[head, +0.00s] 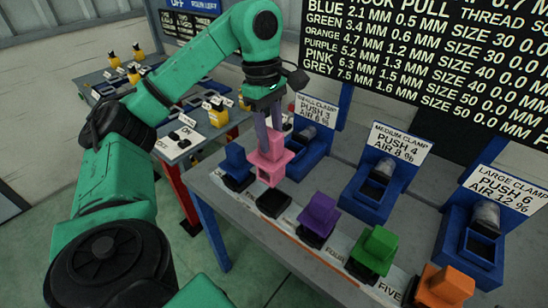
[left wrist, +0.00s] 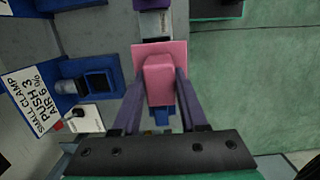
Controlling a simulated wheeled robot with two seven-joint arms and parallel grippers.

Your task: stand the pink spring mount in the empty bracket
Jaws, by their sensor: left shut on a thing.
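The pink spring mount (head: 267,172) is held in my left gripper (head: 268,146), whose two purple-grey fingers are shut on it from both sides. The mount also shows between the fingers in the left wrist view (left wrist: 159,82). It looks roughly upright, above the front edge of the bench. A low black bracket (head: 273,204) with nothing in it lies between the blue and purple mounts, just below the pink mount in the head view. The mount looks apart from it, but the exact gap is hard to tell. My right gripper is not in view.
Blue (head: 236,163), purple (head: 318,214), green (head: 374,249) and orange (head: 447,285) mounts stand in a row along the bench front (head: 259,225). Behind them are the small (head: 308,150), medium (head: 368,190) and large (head: 482,245) clamps. A second table with yellow-topped items stands at the back left.

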